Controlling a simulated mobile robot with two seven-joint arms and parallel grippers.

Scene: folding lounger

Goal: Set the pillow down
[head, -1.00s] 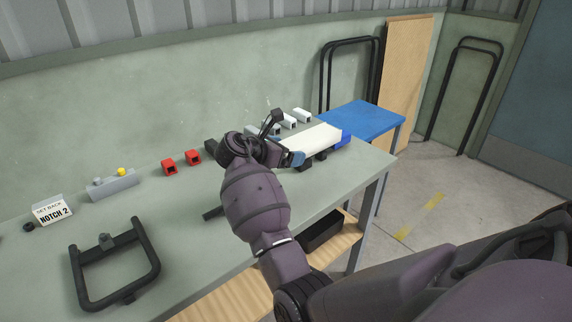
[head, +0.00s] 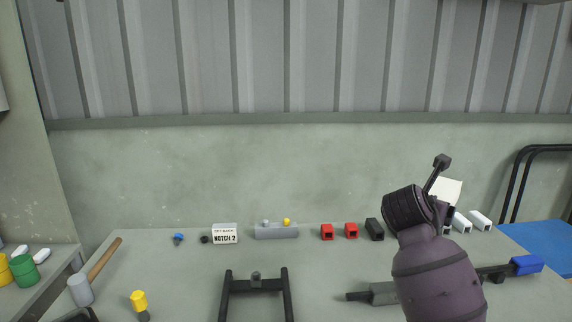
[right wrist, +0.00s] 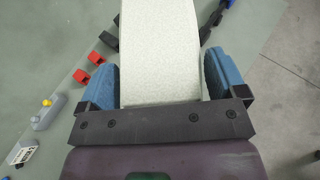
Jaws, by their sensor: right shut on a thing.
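The pillow is a pale, off-white pad (right wrist: 160,50) between the blue finger pads of my right gripper (right wrist: 162,88) in the right wrist view. The gripper is shut on it, and the pad stretches out ahead past the fingertips. In the head view my right gripper (head: 443,208) is over the right part of the bench. Only a pale corner of the pillow (head: 449,189) shows behind it; the rest is hidden. The pillow looks held above the bench, with a dark bar with a blue end (head: 526,265) lower down. My left gripper is not in view.
The grey-green bench (head: 200,280) carries a black U-shaped frame (head: 257,288), a "NOTCH 2" sign (head: 225,235), red blocks (head: 327,232), white blocks (head: 480,221) and a hammer (head: 82,290). A blue table (head: 540,243) stands at the right.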

